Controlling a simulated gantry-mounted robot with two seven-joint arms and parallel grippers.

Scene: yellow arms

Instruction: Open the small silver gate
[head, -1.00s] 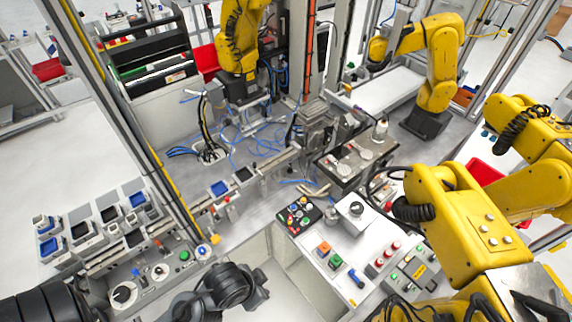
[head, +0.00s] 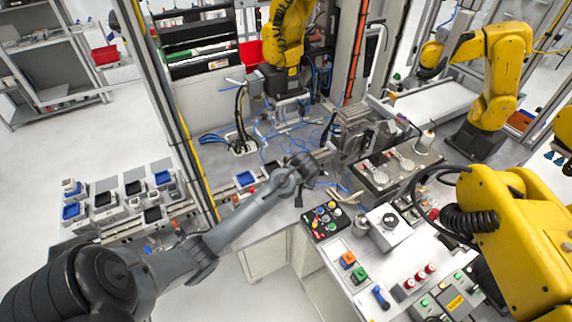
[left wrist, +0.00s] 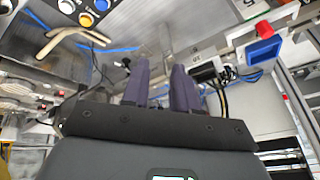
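My left gripper (head: 303,165) reaches in from the left over the conveyor line, at the left side of a grey metal machine block (head: 352,132). In the left wrist view its two dark fingers (left wrist: 160,82) stand apart with a gap between them. No held thing shows in that gap. A small silver piece (head: 325,153) is close to the fingertips in the head view. I cannot tell for sure whether it is the gate, or whether the fingers touch it. My right gripper is out of view.
A button box (head: 325,219) and a white control panel (head: 372,270) lie in front and to the right. Yellow robot arms stand behind (head: 290,40) and at right (head: 500,230). Blue cables (head: 285,150) run across the bench. A blue-and-red part (left wrist: 263,45) shows at the wrist view's right.

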